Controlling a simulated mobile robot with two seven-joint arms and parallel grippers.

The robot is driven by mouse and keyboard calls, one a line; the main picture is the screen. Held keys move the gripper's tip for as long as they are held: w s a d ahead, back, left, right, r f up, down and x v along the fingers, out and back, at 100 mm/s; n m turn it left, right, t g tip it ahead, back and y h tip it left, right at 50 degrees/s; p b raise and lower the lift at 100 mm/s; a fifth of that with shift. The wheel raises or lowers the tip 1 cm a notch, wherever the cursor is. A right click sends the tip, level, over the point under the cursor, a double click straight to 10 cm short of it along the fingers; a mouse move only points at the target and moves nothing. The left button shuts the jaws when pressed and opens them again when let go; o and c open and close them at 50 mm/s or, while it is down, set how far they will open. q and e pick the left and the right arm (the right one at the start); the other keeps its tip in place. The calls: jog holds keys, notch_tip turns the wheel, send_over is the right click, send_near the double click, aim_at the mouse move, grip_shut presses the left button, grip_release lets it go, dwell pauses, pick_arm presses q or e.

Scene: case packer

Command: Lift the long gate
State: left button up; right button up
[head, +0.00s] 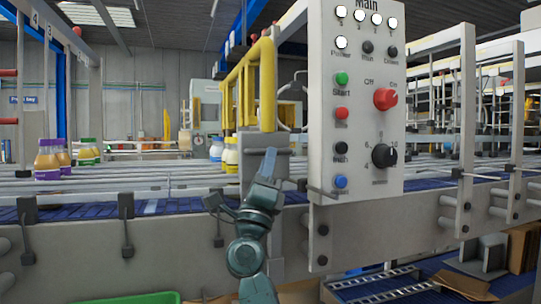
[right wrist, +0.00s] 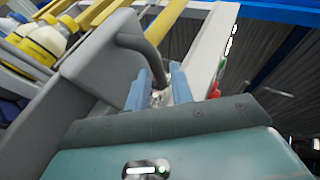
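A yellow barred gate (head: 249,88), which I take to be the long gate, stands above the conveyor, left of the control panel. A grey block (head: 252,143) sits at its near lower end. My right gripper (head: 267,158) is raised in front of that block. In the right wrist view, yellow bars (right wrist: 166,22) run upward and a curved dark grey handle (right wrist: 144,50) comes down from the grey housing (right wrist: 95,65). Its lower end is between or just behind the fingers of my right gripper (right wrist: 160,80). The fingers are apart; whether they press on it is unclear. My left gripper is out of view.
The control panel (head: 357,120) with buttons and knobs stands close right of my gripper. Bottles with yellow labels (head: 231,155) are behind the block.

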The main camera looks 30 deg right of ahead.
pick_arm(q)
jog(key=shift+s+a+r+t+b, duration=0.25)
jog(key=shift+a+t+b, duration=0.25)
jog(key=shift+b, duration=0.4)
pick_arm(e)
jog(key=v, duration=0.9)
jog(key=shift+s+a+f, duration=0.1)
